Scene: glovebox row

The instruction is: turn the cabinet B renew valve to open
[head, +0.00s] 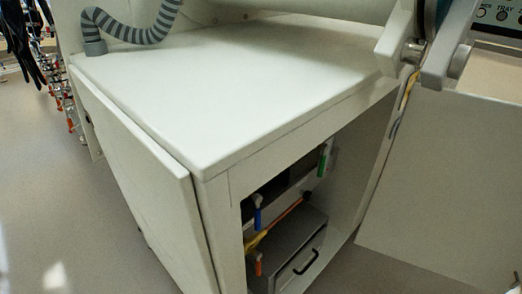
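Under a white bench top (220,85) is an open-fronted cabinet compartment with small levers inside. A blue lever (257,217) hangs near the left side of the opening. A green lever (323,161) is at the upper right, deeper in. An orange lever (258,266) is low at the left, beside a grey box (290,252) with a black handle. All three levers look roughly upright. No label shows, so I cannot tell which one is the cabinet B renew valve, or its setting. Neither of my grippers is in view.
A white panel (450,185) stands at the right of the opening. A grey ribbed hose (125,32) rests on the bench top. Several red-handled fittings (68,110) line the far left. The floor (75,225) at left is clear.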

